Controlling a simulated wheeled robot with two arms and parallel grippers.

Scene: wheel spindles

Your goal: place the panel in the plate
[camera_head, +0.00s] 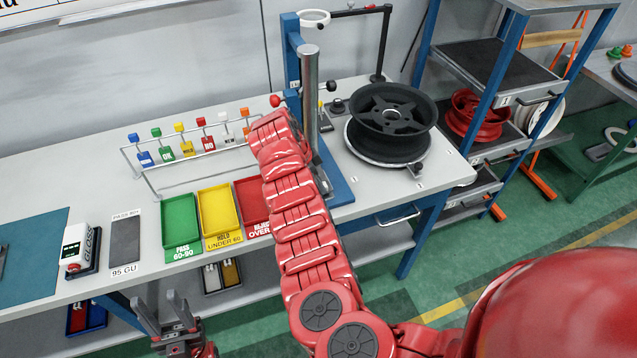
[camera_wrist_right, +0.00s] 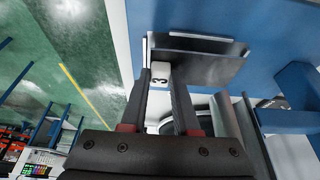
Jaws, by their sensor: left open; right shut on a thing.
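My right gripper (camera_wrist_right: 160,90) is shut on a white tag marked 3 (camera_wrist_right: 160,76). A dark grey flat panel (camera_wrist_right: 200,62) is at the tag's far end, in front of a blue surface (camera_wrist_right: 260,22) that seems to belong to the blue stand (camera_head: 340,188). I cannot tell whether the panel touches it. In the head view my red right arm reaches to the stand and hides the gripper and panel. No plate is clearly identifiable. My left gripper (camera_head: 162,310) is open and empty in front of the table's front edge.
A rack (camera_head: 150,172) holds several coloured tags. Green (camera_head: 181,222), yellow (camera_head: 218,212) and red trays (camera_head: 250,192) stand before it. A white meter (camera_head: 77,245) and a grey block (camera_head: 125,240) are at left. A black wheel (camera_head: 392,115) stands right of the steel post (camera_head: 310,95).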

